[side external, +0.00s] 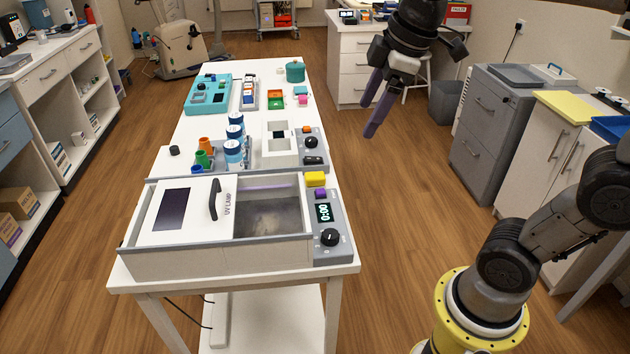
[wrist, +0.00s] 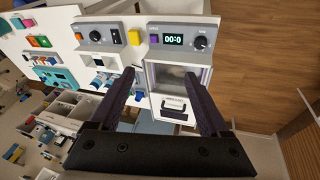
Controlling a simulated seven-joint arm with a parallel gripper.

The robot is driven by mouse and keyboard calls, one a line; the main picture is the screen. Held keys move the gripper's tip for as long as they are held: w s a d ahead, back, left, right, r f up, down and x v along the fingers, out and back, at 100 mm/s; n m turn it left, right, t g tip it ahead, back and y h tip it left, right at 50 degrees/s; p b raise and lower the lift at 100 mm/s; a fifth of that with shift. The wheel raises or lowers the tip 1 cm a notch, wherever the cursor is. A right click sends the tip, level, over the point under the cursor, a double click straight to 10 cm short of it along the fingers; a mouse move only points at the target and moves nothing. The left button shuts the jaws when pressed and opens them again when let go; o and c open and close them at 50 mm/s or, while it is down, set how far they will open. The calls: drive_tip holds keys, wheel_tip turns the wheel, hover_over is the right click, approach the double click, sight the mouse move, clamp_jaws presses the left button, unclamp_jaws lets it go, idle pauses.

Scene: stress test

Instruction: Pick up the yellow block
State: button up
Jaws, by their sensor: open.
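In the wrist view the yellow block (wrist: 134,37) shows above and to the left of the space between the fingertips. My gripper (side external: 368,118) hangs in the air to the right of the table, well above and apart from the block. Its two dark purple fingers (wrist: 159,75) are apart with nothing held between them.
The UV lamp box (side external: 140,262) with its black handle (side external: 214,200) fills the near end of the white table (side external: 270,72). Beyond it stand a second device with a knob (side external: 313,160), blue-capped jars (side external: 234,150) and coloured tubes (side external: 203,155).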

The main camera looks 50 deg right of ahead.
drive_tip(key=w+d+f+n+g, duration=0.2)
drive_tip(key=w+d+f, duration=0.1)
drive_tip(key=w, duration=0.7)
drive_tip(key=g, duration=0.2)
hover_over(318, 175)
drive_tip(key=shift+m, duration=0.3)
wheel_tip(318, 175, down, 17)
drive_tip(key=shift+d+r, duration=0.1)
drive_tip(key=shift+r, duration=0.05)
drive_tip(key=shift+f, duration=3.15)
clamp_jaws()
